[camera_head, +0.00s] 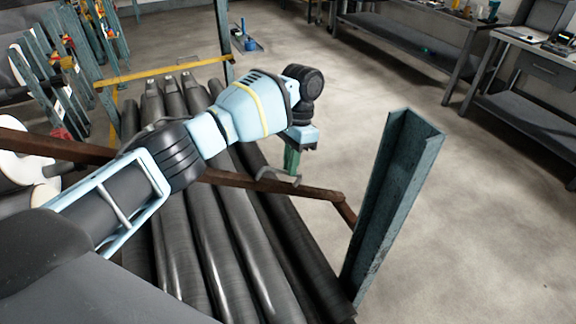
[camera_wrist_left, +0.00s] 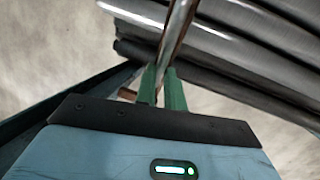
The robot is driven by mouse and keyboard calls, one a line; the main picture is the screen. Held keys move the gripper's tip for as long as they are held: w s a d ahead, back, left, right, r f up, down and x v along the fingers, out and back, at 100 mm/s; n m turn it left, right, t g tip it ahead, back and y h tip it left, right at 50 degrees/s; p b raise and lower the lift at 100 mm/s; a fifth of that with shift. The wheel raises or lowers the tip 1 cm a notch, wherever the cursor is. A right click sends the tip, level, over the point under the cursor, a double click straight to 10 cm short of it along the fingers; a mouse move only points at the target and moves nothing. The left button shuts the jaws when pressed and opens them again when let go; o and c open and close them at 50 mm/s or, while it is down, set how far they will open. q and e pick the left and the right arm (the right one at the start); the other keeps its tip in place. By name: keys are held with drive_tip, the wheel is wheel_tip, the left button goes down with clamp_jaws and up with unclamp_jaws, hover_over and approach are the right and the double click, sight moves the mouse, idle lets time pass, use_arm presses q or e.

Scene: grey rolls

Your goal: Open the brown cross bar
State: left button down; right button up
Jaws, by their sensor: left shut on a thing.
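The brown cross bar (camera_head: 235,181) runs from the left edge across the grey rolls, behind my left arm, to a short bent end near a blue-grey upright post (camera_head: 395,205). My right gripper is not in view.
Several long dark grey rolls (camera_head: 205,235) lie side by side under the bar. A yellow bar (camera_head: 155,71) crosses behind them. Workbenches (camera_head: 420,35) stand at the back right. The concrete floor (camera_head: 480,210) right of the post is clear.

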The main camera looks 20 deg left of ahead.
use_arm(q)
drive_tip(key=shift+w+d+r, duration=0.1)
drive_tip(key=shift+r, duration=0.1)
drive_tip(key=c, duration=1.6)
unclamp_jaws()
drive_tip(key=shift+o, duration=0.5)
drive_tip(key=shift+f, duration=0.15)
drive_tip(key=shift+r, duration=0.25)
drive_tip(key=v, duration=0.7)
drive_tip(key=shift+r, duration=0.2)
drive_tip(key=shift+w, duration=0.1)
